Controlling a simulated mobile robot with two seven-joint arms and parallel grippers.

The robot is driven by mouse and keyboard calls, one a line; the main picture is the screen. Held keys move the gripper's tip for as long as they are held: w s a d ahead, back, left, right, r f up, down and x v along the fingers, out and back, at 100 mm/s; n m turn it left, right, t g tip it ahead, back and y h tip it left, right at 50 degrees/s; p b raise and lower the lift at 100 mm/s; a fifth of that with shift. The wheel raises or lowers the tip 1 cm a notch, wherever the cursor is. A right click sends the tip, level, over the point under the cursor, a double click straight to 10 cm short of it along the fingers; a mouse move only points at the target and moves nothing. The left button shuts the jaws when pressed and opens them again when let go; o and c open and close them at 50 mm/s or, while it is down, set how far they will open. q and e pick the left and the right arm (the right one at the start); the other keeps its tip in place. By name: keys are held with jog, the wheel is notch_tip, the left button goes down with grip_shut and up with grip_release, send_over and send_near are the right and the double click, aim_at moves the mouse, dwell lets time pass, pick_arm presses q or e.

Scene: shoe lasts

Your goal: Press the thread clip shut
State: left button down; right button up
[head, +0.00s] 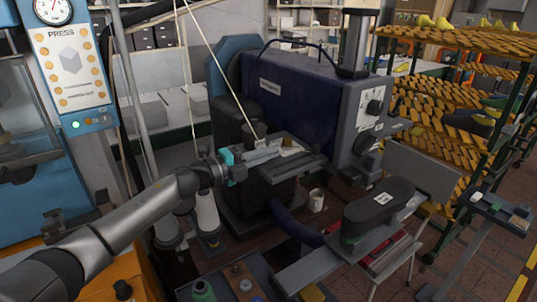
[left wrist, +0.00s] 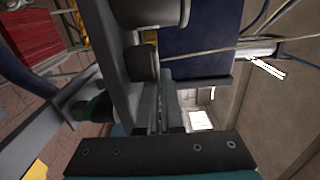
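In the head view, a pale thread (head: 217,65) slants down to a small light piece (head: 263,143) on the machine's grey arm. This may be the thread clip, but it is too small to tell whether it is open or shut. My left gripper (head: 276,148) reaches in from the left, its fingertips close beside that spot; contact is unclear. In the left wrist view, its fingers (left wrist: 160,100) lie close together with only a thin slit and nothing visible between them. The thread (left wrist: 215,50) runs there to a dark cylinder (left wrist: 141,62) just beyond the fingers. My right gripper is not in view.
The dark blue machine (head: 300,90) stands behind my left gripper. Loaded racks (head: 440,95) fill the right.

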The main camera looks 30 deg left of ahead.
pick_arm(q)
jog(key=c, duration=1.1)
grip_release()
